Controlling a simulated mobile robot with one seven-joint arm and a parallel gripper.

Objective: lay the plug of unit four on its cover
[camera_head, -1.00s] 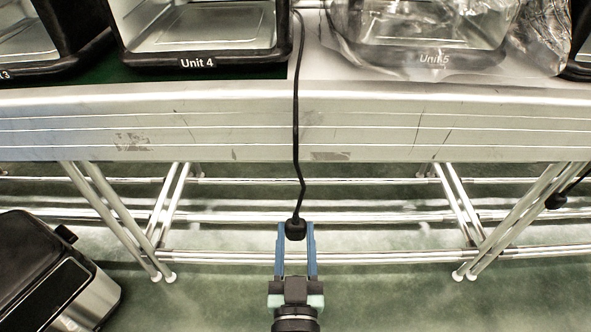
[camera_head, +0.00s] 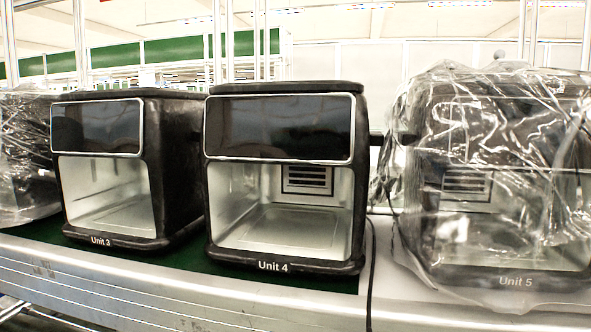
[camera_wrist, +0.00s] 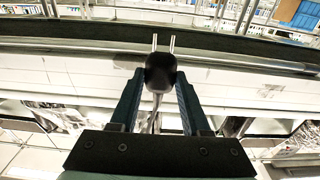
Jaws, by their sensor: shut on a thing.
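Unit four (camera_head: 262,268) is a black fryer with a dark glass front panel (camera_head: 279,128) and an open, lit cooking chamber. Its flat black top cover (camera_head: 286,88) is seen nearly edge-on and looks bare. A black cord (camera_head: 370,270) runs down along its right side over the conveyor edge. In the wrist view my gripper (camera_wrist: 159,78) is shut on the black plug (camera_wrist: 160,70). The plug's two metal prongs point away from the gripper, and its cord hangs behind it. My gripper and the plug are outside the head view.
Unit three (camera_head: 130,200) stands close on the left. Unit five (camera_head: 490,190), wrapped in loose clear plastic, stands on the right with a narrow gap to unit four. The metal conveyor edge (camera_head: 150,310) runs in front. The space above unit four looks free.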

